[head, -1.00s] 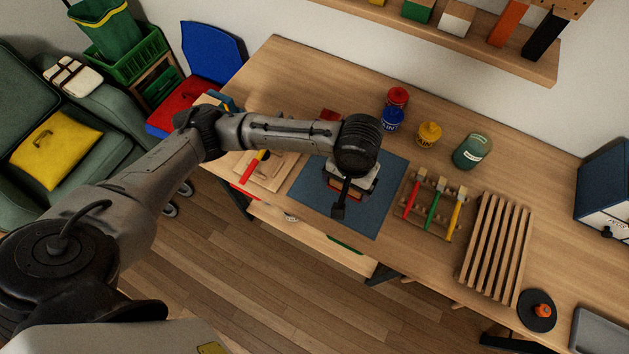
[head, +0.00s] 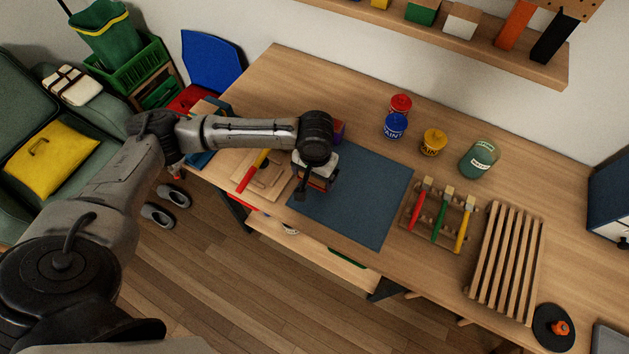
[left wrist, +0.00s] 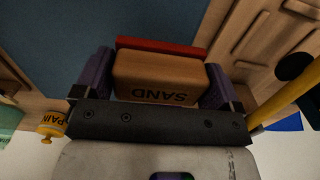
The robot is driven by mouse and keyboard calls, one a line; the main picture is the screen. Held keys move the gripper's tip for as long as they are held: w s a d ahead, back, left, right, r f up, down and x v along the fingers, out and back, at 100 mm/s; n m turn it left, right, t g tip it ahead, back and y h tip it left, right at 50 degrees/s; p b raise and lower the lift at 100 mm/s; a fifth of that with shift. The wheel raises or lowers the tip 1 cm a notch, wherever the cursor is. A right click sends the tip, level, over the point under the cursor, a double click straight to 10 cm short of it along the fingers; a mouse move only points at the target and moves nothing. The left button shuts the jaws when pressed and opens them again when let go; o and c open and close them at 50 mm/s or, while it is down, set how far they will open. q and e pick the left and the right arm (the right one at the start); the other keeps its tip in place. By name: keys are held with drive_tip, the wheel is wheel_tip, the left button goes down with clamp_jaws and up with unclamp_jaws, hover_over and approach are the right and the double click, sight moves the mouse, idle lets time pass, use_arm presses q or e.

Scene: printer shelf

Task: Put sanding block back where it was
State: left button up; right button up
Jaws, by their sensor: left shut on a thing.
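The sanding block (left wrist: 158,80) is a tan block marked SAND with a red strip along its far side in the left wrist view. My left gripper (left wrist: 155,88) is shut on it, one purple finger at each end. In the head view the gripper (head: 314,180) is over the left edge of the blue mat (head: 362,200), beside the wooden board. The block (head: 318,184) shows only as a small reddish-brown part under the gripper. I cannot tell whether it touches the surface. My right gripper is not in view.
Behind the gripper stands a purple-and-red object (head: 338,130), partly hidden. Paint cans (head: 395,125) stand at the back, a brush rack (head: 438,215) at the right. The mat is bare.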

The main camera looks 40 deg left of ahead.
sight(315, 182)
use_arm(q)
drive_tip(key=shift+f+b, duration=0.6)
drive_tip(key=shift+f, duration=1.45)
drive_tip(key=o, duration=0.6)
drive_tip(key=shift+f, duration=0.1)
